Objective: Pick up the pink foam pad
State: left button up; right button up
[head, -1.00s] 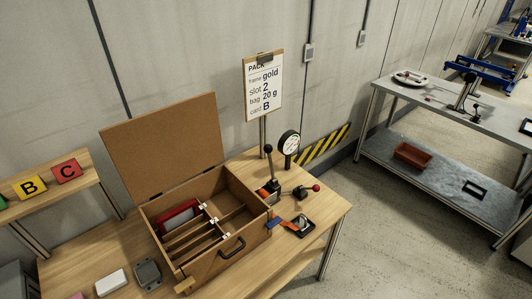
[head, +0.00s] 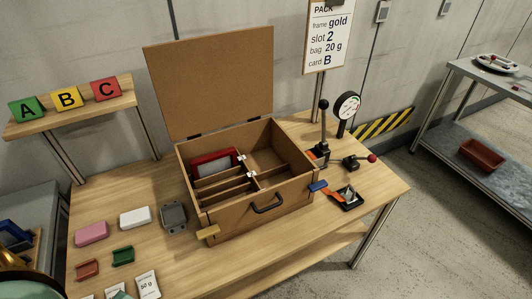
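The pink foam pad (head: 91,233) lies flat on the left part of the wooden table in the head view. A white block (head: 135,217) lies just to its right, apart from it. A red piece and a green piece lie in front of it. Nothing covers the pad. Neither of my grippers can be made out in the view, so nothing is seen near or holding the pad.
An open wooden case (head: 250,184) with dividers and a raised lid stands mid-table. A grey metal part (head: 174,216) sits left of it. White packets (head: 148,285) lie at the front edge. A dial gauge (head: 347,106) stands right. A shelf (head: 70,107) holds A, B, C blocks.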

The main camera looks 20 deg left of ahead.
aim_at(93, 234)
jog(key=u, duration=2.3)
